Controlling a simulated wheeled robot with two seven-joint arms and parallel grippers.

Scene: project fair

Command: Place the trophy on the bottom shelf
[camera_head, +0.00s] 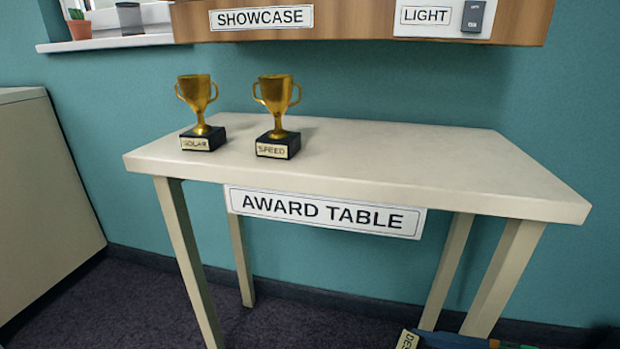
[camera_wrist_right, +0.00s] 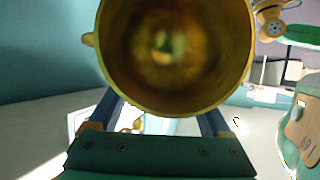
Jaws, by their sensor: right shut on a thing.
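A gold trophy cup (camera_wrist_right: 175,50) fills the upper middle of the right wrist view, seen into its open mouth. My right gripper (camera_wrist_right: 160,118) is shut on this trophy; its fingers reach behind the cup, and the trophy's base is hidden. In the head view, two other gold trophies stand upright on the award table, one labelled SOLAR (camera_head: 199,112) and one labelled SPEED (camera_head: 277,117). Only the lower wooden edge of the showcase (camera_head: 350,22) shows at the top; its shelves are out of frame. My left gripper is in neither view.
The award table (camera_head: 420,165) is bare on its middle and right. A light switch panel (camera_head: 444,18) is on the showcase's right edge. A windowsill (camera_head: 105,42) with a potted plant (camera_head: 79,24) is at upper left. A beige cabinet (camera_head: 45,190) stands at left.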

